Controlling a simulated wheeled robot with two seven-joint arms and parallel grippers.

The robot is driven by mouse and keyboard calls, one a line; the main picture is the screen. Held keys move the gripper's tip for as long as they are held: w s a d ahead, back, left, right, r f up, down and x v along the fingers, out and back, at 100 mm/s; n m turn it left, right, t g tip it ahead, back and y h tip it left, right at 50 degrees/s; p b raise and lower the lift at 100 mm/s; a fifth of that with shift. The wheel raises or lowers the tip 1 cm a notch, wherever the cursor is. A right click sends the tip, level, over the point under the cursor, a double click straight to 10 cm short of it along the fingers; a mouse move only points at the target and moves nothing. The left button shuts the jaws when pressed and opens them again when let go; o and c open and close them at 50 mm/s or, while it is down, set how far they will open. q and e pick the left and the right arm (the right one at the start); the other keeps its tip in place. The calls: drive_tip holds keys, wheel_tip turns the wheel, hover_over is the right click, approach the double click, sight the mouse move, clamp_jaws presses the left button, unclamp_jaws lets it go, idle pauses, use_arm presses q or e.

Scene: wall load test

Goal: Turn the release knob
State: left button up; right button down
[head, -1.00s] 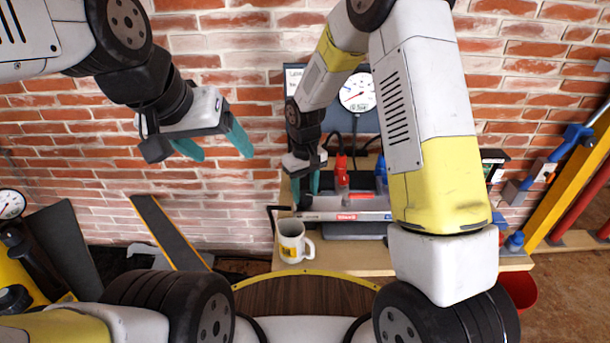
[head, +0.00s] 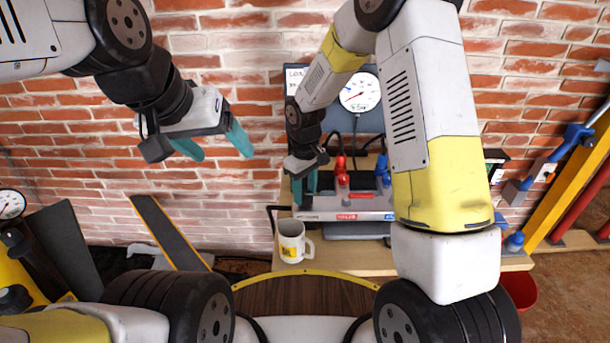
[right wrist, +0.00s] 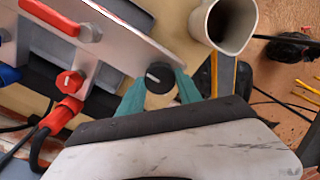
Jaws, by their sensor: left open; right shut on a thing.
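The release knob (right wrist: 159,77) is a small dark round knob with a pale mark on its face. It sits on a grey metal manifold (right wrist: 125,50), near its end, in the right wrist view. My right gripper (right wrist: 159,88) has its teal fingers on both sides of the knob, shut on it. In the head view my right gripper (head: 304,188) is at the left end of the manifold (head: 350,204), and its fingers hide the knob there. My left gripper (head: 218,145) is open and empty, in front of the brick wall, away from the manifold.
A dial gauge (head: 360,92) is behind. Red (right wrist: 69,82) and blue fittings with hoses sit along the manifold.

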drive_tip(key=c, duration=0.8)
unclamp_jaws()
drive_tip(key=shift+r, duration=0.15)
wheel_tip(320, 180, up, 8)
drive_tip(key=shift+f, duration=0.2)
wheel_tip(320, 180, up, 9)
drive_tip(key=m+t, duration=0.1)
drive_tip(key=m, duration=0.1)
hover_over(305, 194)
drive_tip(key=s+d, duration=0.3)
drive_tip(key=d, duration=0.2)
drive_tip(key=s+d+r+m+t, duration=0.1)
drive_tip(key=s+d+r+m, duration=0.1)
drive_tip(key=s, duration=0.4)
drive_tip(key=s+d+r+m+t+y, duration=0.1)
drive_tip(key=s+d+r+m+t, duration=0.1)
drive_tip(key=s+d+r, duration=0.2)
drive_tip(key=s+d+r+m+t+y, duration=0.1)
drive_tip(key=s+d+r+m+t, duration=0.1)
drive_tip(key=s, duration=0.6)
drive_tip(key=shift+s+d+r+m, duration=0.15)
drive_tip(key=shift+d+r, duration=0.2)
drive_tip(key=shift+r, duration=0.35)
drive_tip(key=shift+s+d+r+m, duration=0.15)
drive_tip(key=shift+d+r, duration=0.15)
drive_tip(key=shift+r, duration=0.4)
